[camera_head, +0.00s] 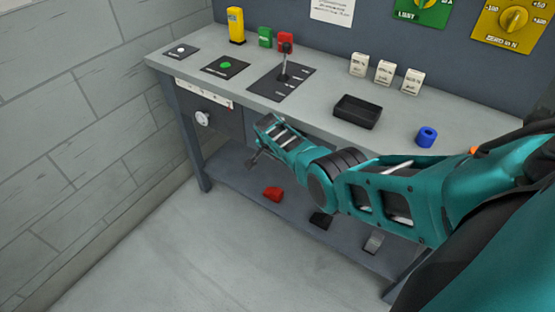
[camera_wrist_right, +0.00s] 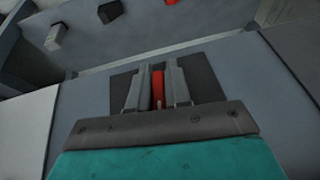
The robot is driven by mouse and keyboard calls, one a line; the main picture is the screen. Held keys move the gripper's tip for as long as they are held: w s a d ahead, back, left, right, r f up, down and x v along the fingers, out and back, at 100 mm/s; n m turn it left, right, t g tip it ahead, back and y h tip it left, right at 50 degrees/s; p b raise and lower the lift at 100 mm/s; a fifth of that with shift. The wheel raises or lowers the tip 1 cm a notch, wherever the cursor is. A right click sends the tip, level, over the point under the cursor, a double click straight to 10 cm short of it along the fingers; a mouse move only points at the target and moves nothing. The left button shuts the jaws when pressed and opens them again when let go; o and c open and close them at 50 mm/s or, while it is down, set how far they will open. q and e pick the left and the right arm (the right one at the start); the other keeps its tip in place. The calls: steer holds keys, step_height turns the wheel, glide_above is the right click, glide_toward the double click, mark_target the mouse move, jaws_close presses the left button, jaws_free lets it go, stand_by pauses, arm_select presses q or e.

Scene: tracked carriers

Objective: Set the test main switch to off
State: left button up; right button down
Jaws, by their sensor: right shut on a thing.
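My right gripper (camera_wrist_right: 157,88) is shut on a red handle (camera_wrist_right: 157,90) in the right wrist view. The handle stands in front of a dark square plate (camera_wrist_right: 204,78) on a grey panel, and its long side runs along my fingers. I take it to be the test main switch, but I can read no label or off mark. In the head view my right gripper (camera_head: 258,160) is at the front of the bench, below the top's edge. The handle is hidden there. My left gripper is not in view.
The grey bench (camera_head: 320,125) carries a lever on a dark plate (camera_head: 265,88), a black tray (camera_head: 357,111) and a blue ring (camera_head: 427,136). A white round knob (camera_head: 202,118) is on the front at left. A red thing (camera_head: 272,194) lies on the lower shelf.

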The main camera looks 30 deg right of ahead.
steer(key=shift+s+g+h+b, duration=0.1)
steer(key=shift+g+h+b, duration=0.2)
steer(key=shift+g+b, duration=0.25)
steer(key=shift+d, duration=0.1)
steer(key=c, duration=1.2)
jaws_free()
steer(key=shift+o, duration=0.2)
